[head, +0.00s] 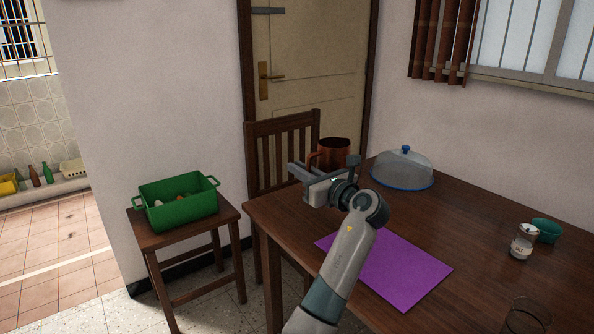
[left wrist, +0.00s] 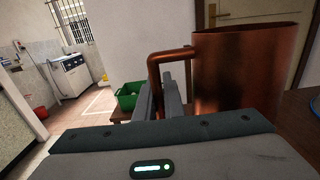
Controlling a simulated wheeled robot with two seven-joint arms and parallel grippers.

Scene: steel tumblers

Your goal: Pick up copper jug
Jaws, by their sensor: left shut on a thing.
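The copper jug (head: 334,148) is at the far left part of the wooden table in the head view, partly behind my left gripper. In the left wrist view the jug (left wrist: 245,70) is large at the right, upright, with its handle (left wrist: 165,56) pointing left. My left gripper (head: 311,177) is at the jug's handle. In the left wrist view its fingers (left wrist: 160,98) are shut on the handle. The jug's base is hidden in both views, so I cannot tell whether it touches the table. My right gripper is not in view.
A purple mat (head: 400,272) lies on the table (head: 465,235). A clear dome with a blue rim (head: 403,170) stands right of the jug. A salt shaker (head: 523,241), a teal bowl (head: 547,230) and a glass (head: 527,317) are at the right. A green crate (head: 180,210) sits on a stool. A chair (head: 282,150) stands behind.

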